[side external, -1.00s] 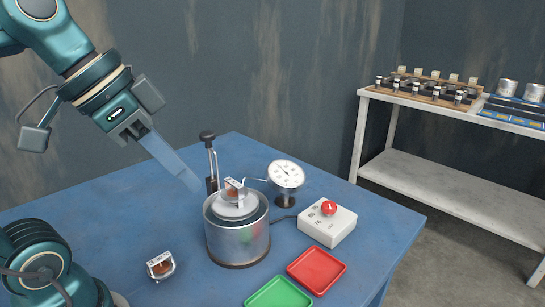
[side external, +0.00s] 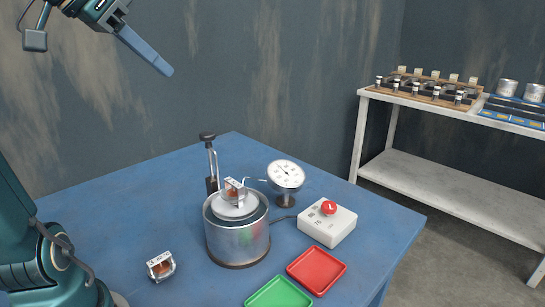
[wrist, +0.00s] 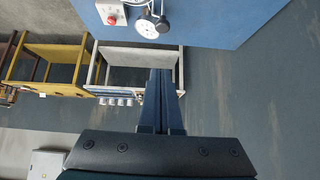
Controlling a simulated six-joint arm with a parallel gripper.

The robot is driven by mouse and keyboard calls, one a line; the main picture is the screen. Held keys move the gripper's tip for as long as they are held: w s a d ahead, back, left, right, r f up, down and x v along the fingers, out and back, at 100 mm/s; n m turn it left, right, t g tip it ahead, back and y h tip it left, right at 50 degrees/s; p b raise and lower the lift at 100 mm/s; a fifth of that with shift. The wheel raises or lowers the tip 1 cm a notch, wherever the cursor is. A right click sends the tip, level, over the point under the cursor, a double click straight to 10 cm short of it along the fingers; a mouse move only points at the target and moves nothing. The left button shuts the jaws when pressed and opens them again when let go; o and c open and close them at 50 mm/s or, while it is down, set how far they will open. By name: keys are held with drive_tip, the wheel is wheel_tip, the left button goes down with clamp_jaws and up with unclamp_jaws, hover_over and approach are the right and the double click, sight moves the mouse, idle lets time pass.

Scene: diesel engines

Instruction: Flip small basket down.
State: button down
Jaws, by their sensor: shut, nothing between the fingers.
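My gripper (side external: 166,70) is high above the back left of the table, with its blue fingers together and nothing between them. In the wrist view my gripper (wrist: 160,72) also shows its fingers closed. A small metal basket-like holder (side external: 160,266) with an orange-brown inside stands on the table at the front left. A similar small holder (side external: 234,189) sits on top of the round metal pot (side external: 238,240). My gripper is far from both and touches neither. I cannot tell which one is the small basket.
A black lever (side external: 210,160) stands behind the pot. A dial gauge (side external: 286,175), a white box with a red button (side external: 328,222), a red tray (side external: 316,271) and a green tray (side external: 279,294) are around it. The blue table's left side is clear. A shelf (side external: 440,175) stands right.

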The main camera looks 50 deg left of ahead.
drive_tip(key=shift+f, duration=0.1)
hover_over(202, 136)
wheel_tip(202, 136, down, 7)
wheel_tip(202, 136, down, 3)
drive_tip(key=shift+r, duration=0.2)
drive_tip(key=shift+f, duration=0.85)
wheel_tip(202, 136, down, 7)
drive_tip(key=shift+r, duration=0.15)
drive_tip(key=shift+s, duration=0.1)
